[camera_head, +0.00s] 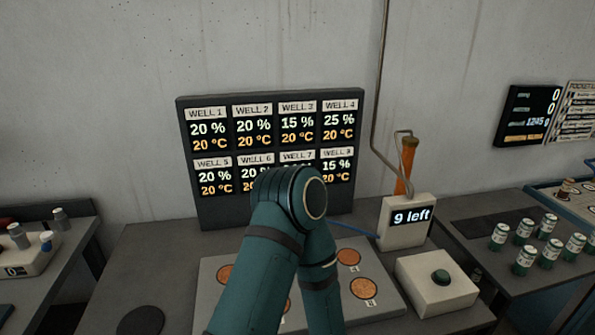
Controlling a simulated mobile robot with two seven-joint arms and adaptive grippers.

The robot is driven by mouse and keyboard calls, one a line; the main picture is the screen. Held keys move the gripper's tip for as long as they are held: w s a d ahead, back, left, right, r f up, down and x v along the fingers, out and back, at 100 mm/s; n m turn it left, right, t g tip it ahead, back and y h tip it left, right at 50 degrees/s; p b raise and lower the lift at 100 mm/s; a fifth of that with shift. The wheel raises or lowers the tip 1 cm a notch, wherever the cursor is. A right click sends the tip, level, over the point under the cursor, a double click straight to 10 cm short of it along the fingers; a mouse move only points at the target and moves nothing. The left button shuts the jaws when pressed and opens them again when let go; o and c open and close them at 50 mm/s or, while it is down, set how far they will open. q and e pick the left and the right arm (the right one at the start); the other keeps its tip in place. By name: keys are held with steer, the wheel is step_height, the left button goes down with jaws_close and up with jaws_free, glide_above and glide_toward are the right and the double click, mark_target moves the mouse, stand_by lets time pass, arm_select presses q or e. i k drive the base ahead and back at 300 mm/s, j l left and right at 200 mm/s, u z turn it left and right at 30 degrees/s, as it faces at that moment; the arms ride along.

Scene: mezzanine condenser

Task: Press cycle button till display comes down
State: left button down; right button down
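A white box (426,298) with a round dark green button (440,277) on top sits at the right of the middle table. A large dark display board (218,135) against the wall shows wells with percentages and 20 °C readings. One of my teal arms is bent in front of the board and hides part of its lower row. Neither gripper is visible. Nothing of mine is seen touching the button.
A light plate (212,275) with copper-coloured discs lies under my arm. A pipe (379,100) and an orange cylinder (406,165) rise behind the display unit. Several cans (524,260) stand on the right table. The middle table's left side is mostly clear, with a dark disc (141,321).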

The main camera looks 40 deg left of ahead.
mark_target(441, 274)
steer(key=i+l+u, duration=0.3)
steer(key=l, duration=0.15)
steer(key=l+u, duration=0.25)
steer(key=l, duration=0.2)
steer(key=i+l+u, duration=0.1)
steer(key=l+u, duration=0.2)
steer(key=l, duration=0.25)
steer(key=l+u, duration=0.25)
steer(key=l, duration=0.25)
